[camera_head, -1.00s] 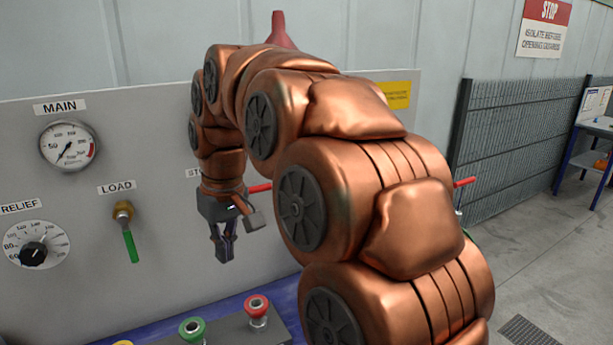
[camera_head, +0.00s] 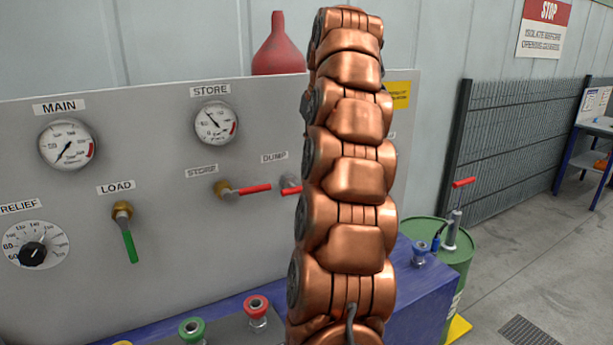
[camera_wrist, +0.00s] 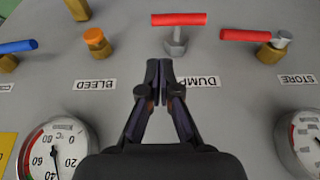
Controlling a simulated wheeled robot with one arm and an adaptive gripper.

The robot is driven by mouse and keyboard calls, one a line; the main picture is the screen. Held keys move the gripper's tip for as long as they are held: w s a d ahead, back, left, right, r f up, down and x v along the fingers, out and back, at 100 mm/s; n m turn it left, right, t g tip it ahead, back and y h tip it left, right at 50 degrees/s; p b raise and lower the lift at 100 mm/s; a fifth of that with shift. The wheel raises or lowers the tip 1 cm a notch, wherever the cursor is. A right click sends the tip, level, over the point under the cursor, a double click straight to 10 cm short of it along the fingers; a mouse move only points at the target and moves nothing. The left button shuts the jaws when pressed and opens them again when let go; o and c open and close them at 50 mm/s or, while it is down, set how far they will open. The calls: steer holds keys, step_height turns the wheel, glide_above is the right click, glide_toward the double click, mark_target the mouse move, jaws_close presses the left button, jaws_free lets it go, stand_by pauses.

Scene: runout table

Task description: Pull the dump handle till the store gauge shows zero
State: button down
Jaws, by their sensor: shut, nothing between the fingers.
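The red dump handle (camera_wrist: 178,20) lies crosswise on its grey valve at the top of the wrist view, above the upside-down DUMP label (camera_wrist: 198,82). In the head view only the left end of the dump handle (camera_head: 291,190) shows beside my arm. My gripper (camera_wrist: 160,75) is shut and empty, its fingertips below the handle in the wrist picture and apart from it. The gripper is hidden behind my arm in the head view. The store gauge (camera_head: 215,125) has its needle pointing up and left, away from the 0 at lower left.
The red store handle (camera_wrist: 245,35) sits right of the dump valve in the wrist view. An orange bleed knob (camera_wrist: 97,40) and a blue handle (camera_wrist: 18,47) are left. A temperature gauge (camera_wrist: 55,150) is lower left. A green drum (camera_head: 455,260) stands right of the panel.

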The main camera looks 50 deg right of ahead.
mark_target(292, 186)
steer(key=shift+s+d, duration=0.15)
steer(key=shift+d, duration=0.2)
steer(key=b+x, duration=0.1)
steer(key=x, duration=0.8)
steer(key=shift+f+p, duration=0.4)
steer(key=shift+p, duration=0.05)
stand_by(0.3)
stand_by(0.3)
